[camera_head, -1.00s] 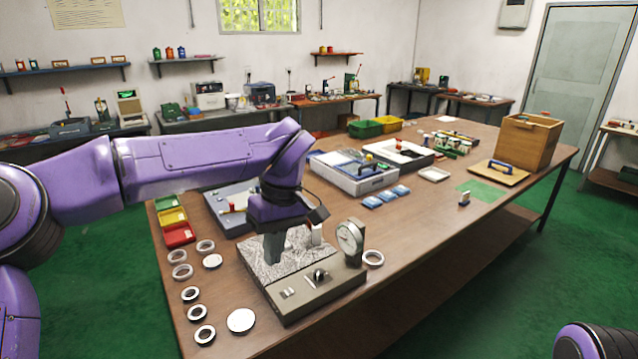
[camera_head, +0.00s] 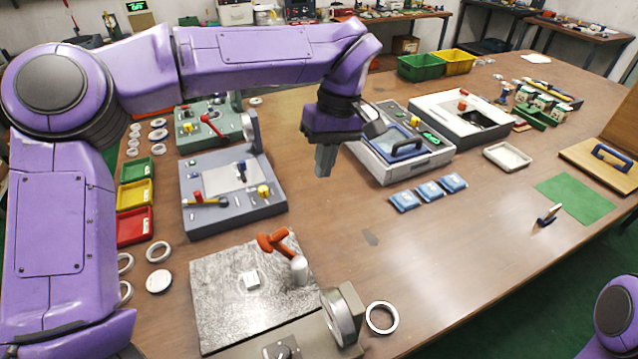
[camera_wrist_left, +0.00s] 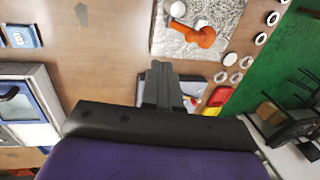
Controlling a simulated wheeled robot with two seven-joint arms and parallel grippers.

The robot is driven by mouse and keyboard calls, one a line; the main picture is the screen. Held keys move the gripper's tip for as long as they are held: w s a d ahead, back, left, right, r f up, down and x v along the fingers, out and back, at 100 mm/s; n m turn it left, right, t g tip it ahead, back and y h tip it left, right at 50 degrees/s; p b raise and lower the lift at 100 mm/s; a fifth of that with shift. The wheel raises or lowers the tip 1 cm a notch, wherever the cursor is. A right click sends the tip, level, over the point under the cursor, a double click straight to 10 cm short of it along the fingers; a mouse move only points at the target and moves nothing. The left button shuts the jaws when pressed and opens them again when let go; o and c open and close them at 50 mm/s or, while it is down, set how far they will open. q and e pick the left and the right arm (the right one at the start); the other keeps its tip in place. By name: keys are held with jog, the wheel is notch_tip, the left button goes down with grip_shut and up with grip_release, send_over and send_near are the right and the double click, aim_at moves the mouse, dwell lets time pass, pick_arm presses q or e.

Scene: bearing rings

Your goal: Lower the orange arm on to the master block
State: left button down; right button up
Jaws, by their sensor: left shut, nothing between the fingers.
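The orange arm (camera_head: 275,241) is fixed to a grey post (camera_head: 299,270) on the speckled stone plate (camera_head: 215,312). It appears tilted up, with its free end apart from the small white master block (camera_head: 252,280) on the plate. In the left wrist view the orange arm (camera_wrist_left: 196,37) lies near the top, with the white block (camera_wrist_left: 200,23) beside it. My left gripper (camera_head: 324,168) is shut and empty above the table, up and right of the arm in the head view. Its fingers also show in the wrist view (camera_wrist_left: 162,80). My right gripper is out of view.
A round dial gauge (camera_head: 341,315) stands at the plate's near right, with a ring (camera_head: 382,318) beside it. A grey fixture (camera_head: 232,192) and coloured bins (camera_head: 135,226) are behind. Blue packets (camera_head: 429,190) lie at right. The table between is clear.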

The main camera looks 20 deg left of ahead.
pick_arm(q)
jog(key=s+a+f, duration=0.2)
jog(key=f, duration=0.3)
jog(key=s+a+f+p, duration=0.1)
jog(key=s+f, duration=0.2)
jog(key=f, duration=0.3)
jog(key=shift+s+a, duration=0.3)
jog(key=shift+a, duration=0.05)
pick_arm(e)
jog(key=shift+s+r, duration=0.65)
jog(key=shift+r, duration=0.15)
pick_arm(q)
jog(key=shift+s, duration=0.1)
jog(key=shift+r, duration=0.1)
